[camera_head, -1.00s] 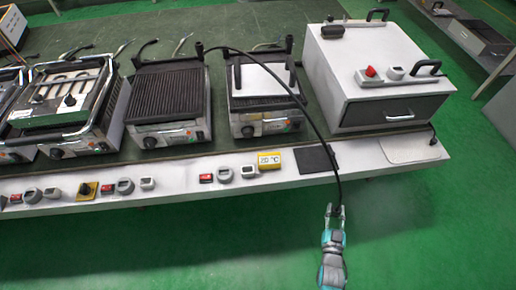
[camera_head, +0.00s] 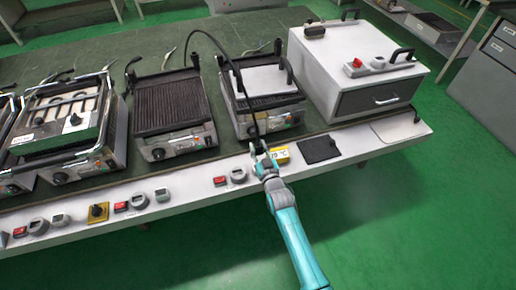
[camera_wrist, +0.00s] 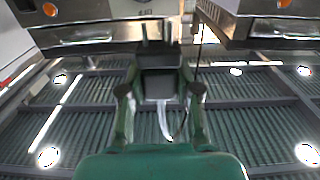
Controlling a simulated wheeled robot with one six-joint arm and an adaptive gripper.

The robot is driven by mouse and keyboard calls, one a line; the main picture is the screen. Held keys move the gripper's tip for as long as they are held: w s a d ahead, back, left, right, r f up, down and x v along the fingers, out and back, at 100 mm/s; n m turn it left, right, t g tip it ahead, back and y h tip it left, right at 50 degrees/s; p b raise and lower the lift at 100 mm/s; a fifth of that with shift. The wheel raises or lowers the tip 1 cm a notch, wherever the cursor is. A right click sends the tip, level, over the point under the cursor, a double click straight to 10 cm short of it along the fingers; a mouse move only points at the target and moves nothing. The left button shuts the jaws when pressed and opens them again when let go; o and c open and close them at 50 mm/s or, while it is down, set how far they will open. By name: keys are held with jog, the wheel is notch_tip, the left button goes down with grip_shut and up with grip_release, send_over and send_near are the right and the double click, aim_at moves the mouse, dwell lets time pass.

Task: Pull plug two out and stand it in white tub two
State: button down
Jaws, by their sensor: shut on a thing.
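My gripper (camera_head: 259,150) is above the front ledge of the bench, in front of the right-hand grill. It is shut on the plug at the end of a black cable (camera_head: 243,92). The cable rises from my gripper and arcs back to the left over the grills. In the wrist view a dark block (camera_wrist: 160,82) sits between the two fingers. I cannot pick out white tub two in either view.
Open green floor (camera_head: 400,220) lies in front.

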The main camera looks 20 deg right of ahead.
jog(key=shift+s+d, duration=0.1)
jog(key=shift+f, duration=0.25)
jog(key=shift+d+f, duration=0.1)
jog(key=shift+f, duration=2.55)
jog(key=shift+f, duration=2.35)
jog(key=c, duration=0.7)
grip_release()
jog(key=shift+s, duration=0.1)
jog(key=s, duration=1.1)
jog(key=shift+s, duration=0.4)
jog(key=shift+s, duration=0.1)
